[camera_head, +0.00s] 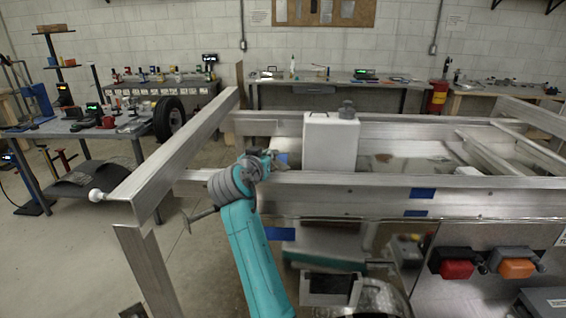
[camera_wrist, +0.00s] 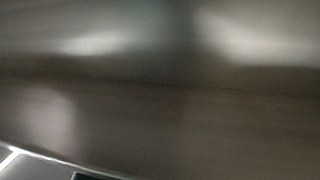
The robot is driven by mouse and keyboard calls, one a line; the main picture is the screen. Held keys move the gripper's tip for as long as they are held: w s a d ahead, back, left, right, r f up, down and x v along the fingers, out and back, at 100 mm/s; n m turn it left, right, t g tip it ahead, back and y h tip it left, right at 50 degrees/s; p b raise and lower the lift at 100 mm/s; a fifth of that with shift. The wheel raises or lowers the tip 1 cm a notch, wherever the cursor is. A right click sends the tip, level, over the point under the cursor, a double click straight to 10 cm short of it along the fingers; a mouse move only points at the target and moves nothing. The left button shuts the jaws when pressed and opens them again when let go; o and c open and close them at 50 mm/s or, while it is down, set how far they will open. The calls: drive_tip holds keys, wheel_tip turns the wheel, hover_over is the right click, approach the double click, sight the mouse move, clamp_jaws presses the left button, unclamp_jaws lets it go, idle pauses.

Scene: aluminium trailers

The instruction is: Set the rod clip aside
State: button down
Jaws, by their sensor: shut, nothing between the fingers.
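My teal arm reaches up to the trailer's near side rail (camera_head: 370,191) in the head view. My gripper (camera_head: 277,161) is at the arm's far end, small and partly hidden by the wrist, close to the rail's left part. It is shut with nothing seen in it. The wrist view holds only a blurred brushed-metal surface (camera_wrist: 180,90), very close, with a pale edge at the lower left. I cannot make out the rod clip in either view. A thin dark rod-like piece (camera_head: 202,215) sticks out left of my arm; I cannot tell what it is.
A slanted aluminium beam (camera_head: 178,150) and a post (camera_head: 150,270) bound the left. Red (camera_head: 457,268) and orange (camera_head: 516,268) units are at the lower right. A side table (camera_head: 75,127) stands left.

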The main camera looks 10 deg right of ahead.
drive_tip(key=shift+w+d, duration=0.45)
drive_tip(key=shift+w, duration=0.2)
drive_tip(key=shift+w+d, duration=0.1)
drive_tip(key=shift+w, duration=0.05)
idle(0.4)
drive_tip(key=v, duration=1.2)
